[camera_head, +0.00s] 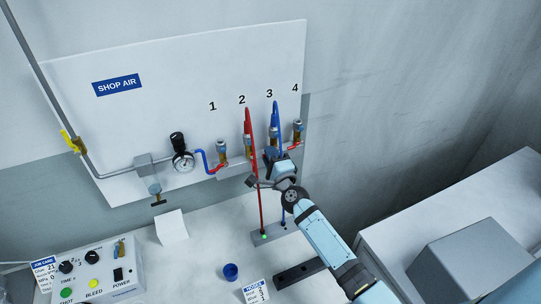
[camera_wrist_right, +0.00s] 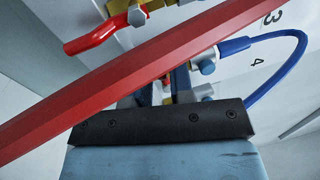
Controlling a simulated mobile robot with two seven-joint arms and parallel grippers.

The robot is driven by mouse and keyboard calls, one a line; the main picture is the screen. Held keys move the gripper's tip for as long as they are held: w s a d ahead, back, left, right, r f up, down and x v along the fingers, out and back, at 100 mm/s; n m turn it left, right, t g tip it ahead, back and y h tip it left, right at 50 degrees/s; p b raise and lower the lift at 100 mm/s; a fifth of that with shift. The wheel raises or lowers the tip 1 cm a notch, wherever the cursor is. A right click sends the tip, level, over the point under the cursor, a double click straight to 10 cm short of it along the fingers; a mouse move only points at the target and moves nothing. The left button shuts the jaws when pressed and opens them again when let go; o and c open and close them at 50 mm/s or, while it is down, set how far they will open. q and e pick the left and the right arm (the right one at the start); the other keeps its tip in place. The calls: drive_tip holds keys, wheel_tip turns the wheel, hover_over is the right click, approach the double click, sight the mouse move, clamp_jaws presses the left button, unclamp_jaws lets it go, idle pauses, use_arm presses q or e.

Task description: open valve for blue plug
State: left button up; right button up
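The blue plug's hose (camera_head: 277,118) loops at the station marked 3 on the wall panel. The blue hose end (camera_wrist_right: 234,46) meets a metal fitting in the right wrist view. My right gripper (camera_head: 271,158) is at the valve below station 3 and hides much of it. In the right wrist view my right gripper's fingers (camera_wrist_right: 166,82) stand apart with brass-coloured metal showing between them; contact cannot be told. A red valve handle (camera_wrist_right: 90,35) shows at upper left there. My left gripper is not in view.
A red hose (camera_head: 254,160) hangs left of my right gripper and crosses close in front of the wrist camera. A gauge (camera_head: 183,160) and red-handled valves 1 (camera_head: 216,168) and 4 (camera_head: 295,145) are nearby. A blue cup (camera_head: 231,272) stands on the bench.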

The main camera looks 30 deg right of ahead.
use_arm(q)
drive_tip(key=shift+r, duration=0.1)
use_arm(e)
clamp_jaws()
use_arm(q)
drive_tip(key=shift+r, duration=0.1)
